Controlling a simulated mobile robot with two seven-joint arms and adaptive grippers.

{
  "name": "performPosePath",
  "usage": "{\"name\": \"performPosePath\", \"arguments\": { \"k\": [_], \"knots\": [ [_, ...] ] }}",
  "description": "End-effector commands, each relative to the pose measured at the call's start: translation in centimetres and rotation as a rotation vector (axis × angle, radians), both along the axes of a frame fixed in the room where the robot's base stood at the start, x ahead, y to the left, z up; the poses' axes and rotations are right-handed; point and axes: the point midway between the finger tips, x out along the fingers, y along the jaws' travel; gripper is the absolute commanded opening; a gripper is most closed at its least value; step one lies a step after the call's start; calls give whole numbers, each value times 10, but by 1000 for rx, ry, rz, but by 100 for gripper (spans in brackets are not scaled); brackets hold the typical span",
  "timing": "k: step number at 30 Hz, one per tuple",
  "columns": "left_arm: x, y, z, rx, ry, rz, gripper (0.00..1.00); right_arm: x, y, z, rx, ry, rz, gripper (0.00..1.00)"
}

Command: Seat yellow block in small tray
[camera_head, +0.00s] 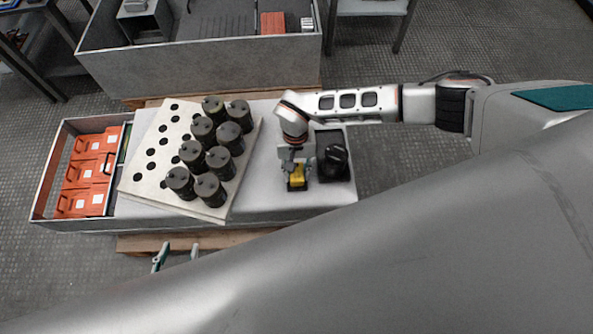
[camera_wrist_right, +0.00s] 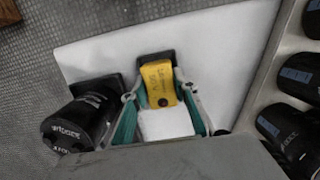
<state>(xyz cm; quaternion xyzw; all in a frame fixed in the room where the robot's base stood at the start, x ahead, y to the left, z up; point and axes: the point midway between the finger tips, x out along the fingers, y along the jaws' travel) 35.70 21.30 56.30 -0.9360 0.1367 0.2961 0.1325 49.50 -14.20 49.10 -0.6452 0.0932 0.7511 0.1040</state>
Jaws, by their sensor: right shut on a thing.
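The yellow block (camera_head: 297,177) is between the fingers of my right gripper (camera_head: 296,169), at the right part of the pale work surface. In the right wrist view, my right gripper (camera_wrist_right: 158,94) is shut on the yellow block (camera_wrist_right: 158,83), which has dark print. A small dark tray (camera_wrist_right: 154,58) shows just past the block's far end, mostly hidden by it. I cannot tell whether the block touches the tray. My left gripper (camera_head: 177,256) is empty and open, with its fingers apart, near the front edge of the pallet.
Several black cylinders (camera_head: 222,159) stand on a perforated board (camera_head: 150,190) to the left. Orange boxes (camera_head: 82,174) fill a left bin. A large grey crate (camera_head: 215,65) stands behind.

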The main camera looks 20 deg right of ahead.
Motion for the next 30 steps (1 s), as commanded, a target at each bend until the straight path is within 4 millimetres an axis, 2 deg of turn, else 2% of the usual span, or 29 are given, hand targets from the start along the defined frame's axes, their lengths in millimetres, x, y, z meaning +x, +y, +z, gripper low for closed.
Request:
{"name": "performPosePath", "arguments": {
  "k": [12, 13, 15, 25, 30],
  "knots": [
    [4, -2, 2, -6, -6, 5, 40, 0, 0, -1, 0, 1, 0, 0],
    [4, -2, 2, -6, -6, 5, 40, 0, 0, -1, 0, 0, 0, 31],
    [3, -2, 1, -6, -4, 6, 40, 0, 0, -1, 0, 0, 0, 48],
    [-4, 0, -2, 0, 7, -1, 40, 0, 0, -1, 0, 0, 0, 48],
    [-2, 0, -1, 0, 3, 0, 40, 4, -1, 12, 0, -4, 2, 48]
  ]
}}
